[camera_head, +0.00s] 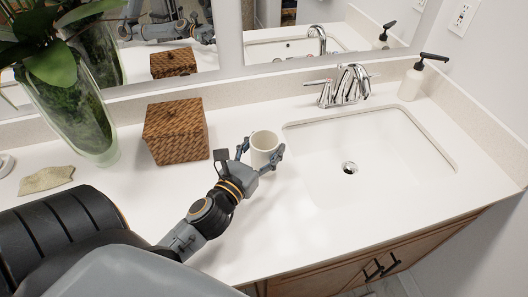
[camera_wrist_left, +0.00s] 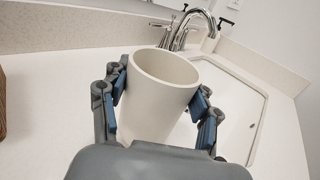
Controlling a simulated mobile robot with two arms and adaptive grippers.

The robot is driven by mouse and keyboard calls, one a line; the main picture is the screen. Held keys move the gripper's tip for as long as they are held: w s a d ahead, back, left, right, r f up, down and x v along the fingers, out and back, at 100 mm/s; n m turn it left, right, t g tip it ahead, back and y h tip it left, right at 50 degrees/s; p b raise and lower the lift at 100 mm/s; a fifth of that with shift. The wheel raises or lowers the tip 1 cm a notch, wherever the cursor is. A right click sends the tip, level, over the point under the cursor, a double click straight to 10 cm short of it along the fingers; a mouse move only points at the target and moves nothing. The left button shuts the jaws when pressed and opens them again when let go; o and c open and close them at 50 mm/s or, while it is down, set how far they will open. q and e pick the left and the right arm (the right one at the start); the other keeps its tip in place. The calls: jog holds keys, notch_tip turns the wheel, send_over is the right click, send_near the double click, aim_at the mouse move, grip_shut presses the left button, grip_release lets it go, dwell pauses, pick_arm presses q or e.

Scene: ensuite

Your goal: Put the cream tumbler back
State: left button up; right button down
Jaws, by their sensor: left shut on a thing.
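The cream tumbler (camera_head: 264,147) is at the left edge of the sink in the head view. It is an open, plain cup and looks empty as far as I can see into it. My left gripper (camera_head: 261,154) is shut on it, one finger on each side. In the left wrist view the tumbler (camera_wrist_left: 158,95) sits upright, slightly tilted in the picture, between the blue finger pads of the gripper (camera_wrist_left: 160,105). I cannot tell whether its base touches the counter. My right gripper is not in view.
A brown woven box (camera_head: 176,131) stands left of the tumbler. The sink (camera_head: 370,150), faucet (camera_head: 346,86) and soap dispenser (camera_head: 413,80) are to the right. The counter (camera_head: 130,190) in front of the box is clear.

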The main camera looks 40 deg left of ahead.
pick_arm(q)
jog(key=shift+f, duration=0.8)
jog(key=shift+f, duration=0.25)
jog(key=o, duration=1.5)
jog(key=shift+r, duration=0.1)
